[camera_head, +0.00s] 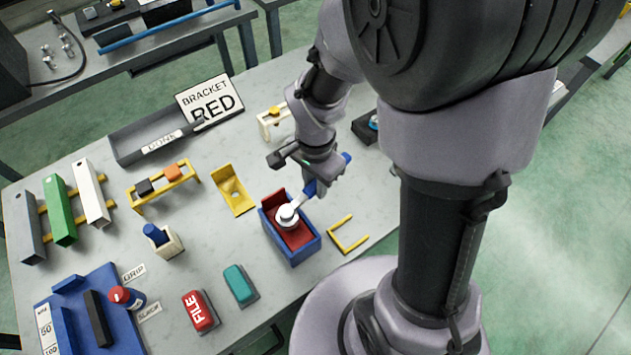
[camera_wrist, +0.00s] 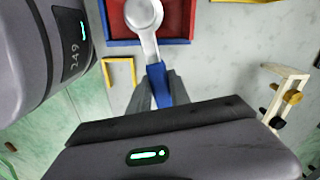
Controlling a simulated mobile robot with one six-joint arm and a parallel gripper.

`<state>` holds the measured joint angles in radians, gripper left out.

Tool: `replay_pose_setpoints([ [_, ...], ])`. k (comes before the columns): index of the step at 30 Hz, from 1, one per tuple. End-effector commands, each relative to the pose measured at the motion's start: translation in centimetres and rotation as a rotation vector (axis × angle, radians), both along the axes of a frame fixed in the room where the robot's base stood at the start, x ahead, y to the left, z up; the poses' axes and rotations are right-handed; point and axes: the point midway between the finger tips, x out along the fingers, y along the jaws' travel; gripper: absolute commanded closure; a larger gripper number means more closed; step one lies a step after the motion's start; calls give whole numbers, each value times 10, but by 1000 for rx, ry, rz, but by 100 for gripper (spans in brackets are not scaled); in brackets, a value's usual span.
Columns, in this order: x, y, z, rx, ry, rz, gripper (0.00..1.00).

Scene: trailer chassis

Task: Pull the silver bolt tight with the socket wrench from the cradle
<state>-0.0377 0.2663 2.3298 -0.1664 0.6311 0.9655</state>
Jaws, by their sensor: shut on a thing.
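The socket wrench has a round silver head (camera_head: 288,214) and a blue handle (camera_wrist: 157,82). Its head is over the red inside of a blue open box (camera_head: 293,252); the head and box also show at the top of the wrist view. My gripper (camera_head: 312,182) is shut on the blue handle, with the wrench reaching forward from the fingers. I cannot tell whether the wrench head touches the box. No silver bolt can be made out; anything under the wrench head is hidden. I cannot tell for certain which holder is the cradle.
A yellow corner marker (camera_head: 349,236) lies right of the box. A yellow holder (camera_head: 234,192) stands to its left, a teal block (camera_head: 240,284) and red FILE block (camera_head: 200,312) in front. A white frame with knobs (camera_wrist: 289,96) stands close to my gripper. A BRACKET RED sign (camera_head: 210,102) stands behind.

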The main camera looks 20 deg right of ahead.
Motion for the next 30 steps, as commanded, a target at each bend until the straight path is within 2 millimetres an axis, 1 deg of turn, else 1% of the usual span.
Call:
replay_pose_setpoints([
  [24, 0, 0, -12, 0, -1, 0, 100],
  [30, 0, 0, -12, 0, -1, 0, 100],
])
